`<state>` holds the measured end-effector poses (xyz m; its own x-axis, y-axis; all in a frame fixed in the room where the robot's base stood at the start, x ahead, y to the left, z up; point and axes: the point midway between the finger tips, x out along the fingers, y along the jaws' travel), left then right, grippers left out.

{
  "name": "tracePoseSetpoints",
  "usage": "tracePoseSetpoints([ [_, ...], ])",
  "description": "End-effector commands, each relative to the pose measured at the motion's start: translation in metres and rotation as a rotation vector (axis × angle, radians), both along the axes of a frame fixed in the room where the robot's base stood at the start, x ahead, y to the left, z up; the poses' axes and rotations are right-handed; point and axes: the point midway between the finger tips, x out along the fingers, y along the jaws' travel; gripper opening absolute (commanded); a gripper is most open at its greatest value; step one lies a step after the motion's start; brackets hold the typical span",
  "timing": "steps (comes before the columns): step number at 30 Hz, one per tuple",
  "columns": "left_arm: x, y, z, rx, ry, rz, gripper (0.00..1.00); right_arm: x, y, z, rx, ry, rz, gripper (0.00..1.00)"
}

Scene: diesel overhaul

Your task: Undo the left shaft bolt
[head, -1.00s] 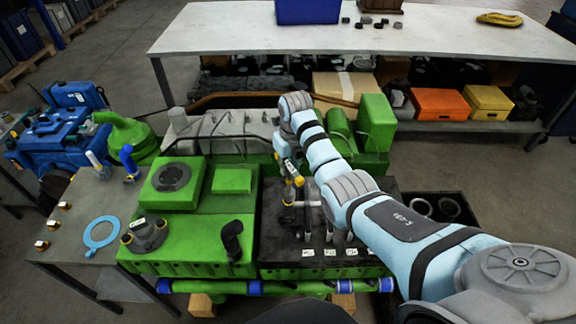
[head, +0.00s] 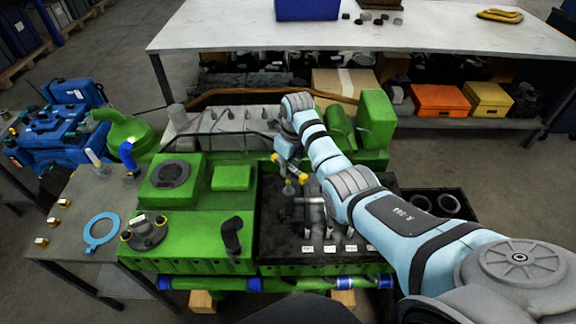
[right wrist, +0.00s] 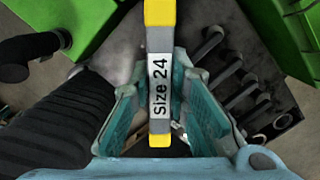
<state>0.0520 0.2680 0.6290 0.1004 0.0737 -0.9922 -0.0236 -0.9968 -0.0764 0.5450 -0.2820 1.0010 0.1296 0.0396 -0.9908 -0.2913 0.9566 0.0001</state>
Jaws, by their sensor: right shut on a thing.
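My right gripper (head: 288,160) is shut on a grey bar-shaped tool (head: 291,170) with yellow ends. In the right wrist view the tool (right wrist: 159,65) carries a "Size 24" label and stands between the fingers of the gripper (right wrist: 160,112). The tool is above the dark open bay (head: 272,225) of the green engine (head: 190,245). Grey metal parts (head: 288,208) stand in the bay below it. I cannot pick out the left shaft bolt, or tell whether the tool touches anything. My left gripper is not in view.
A grey side table (head: 78,265) at the left holds a light-blue ring (head: 101,232) and small brass-coloured pieces. A black tray (head: 462,203) with dark rings is right of the engine. A long white workbench (head: 400,40) stands behind.

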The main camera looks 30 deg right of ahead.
Motion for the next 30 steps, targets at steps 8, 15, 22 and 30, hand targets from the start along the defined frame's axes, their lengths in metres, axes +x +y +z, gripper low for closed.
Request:
tracePoseSetpoints([
  [8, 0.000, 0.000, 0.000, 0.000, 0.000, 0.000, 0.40, 0.000, 0.000, 0.002, -0.001, -0.001, -0.001, 0.00],
  [15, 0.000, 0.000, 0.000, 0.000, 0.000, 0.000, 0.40, 0.001, 0.000, 0.021, 0.000, -0.003, 0.000, 0.00],
  [22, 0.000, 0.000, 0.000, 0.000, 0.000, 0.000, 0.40, 0.001, 0.000, 0.035, 0.000, -0.002, -0.001, 0.00],
  [30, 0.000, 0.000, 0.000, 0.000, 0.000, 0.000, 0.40, 0.001, 0.000, 0.037, 0.000, -0.002, -0.001, 0.00],
])
